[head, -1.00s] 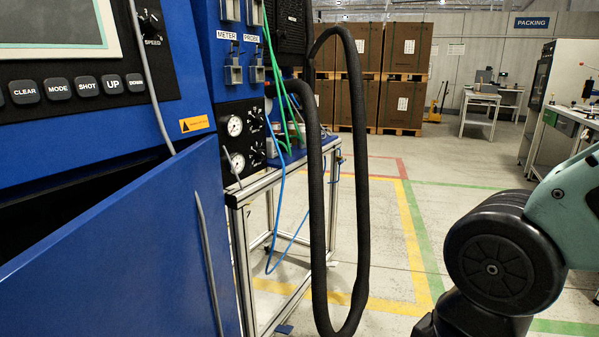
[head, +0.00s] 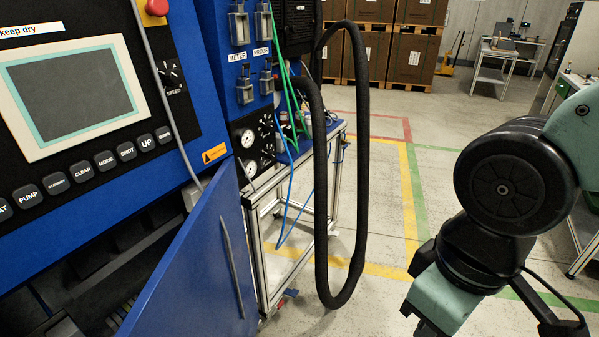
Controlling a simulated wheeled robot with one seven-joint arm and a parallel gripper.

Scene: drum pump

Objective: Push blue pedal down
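A small blue piece (head: 279,304) shows low on the floor by the foot of the metal frame, beside a small red piece (head: 291,293). It may be the blue pedal, but it is too small and too covered by the blue door to tell, and I cannot tell whether it is up or down. My arm hangs at the right of the head view, well right of these pieces. Its fingers do not show, so my gripper is out of view.
The blue cabinet door (head: 195,270) stands open at the lower left. A thick black hose (head: 361,180) loops down in front of the metal-framed cart (head: 262,250). Stacked boxes (head: 372,45) stand at the back. The floor (head: 385,225) between hose and arm is clear.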

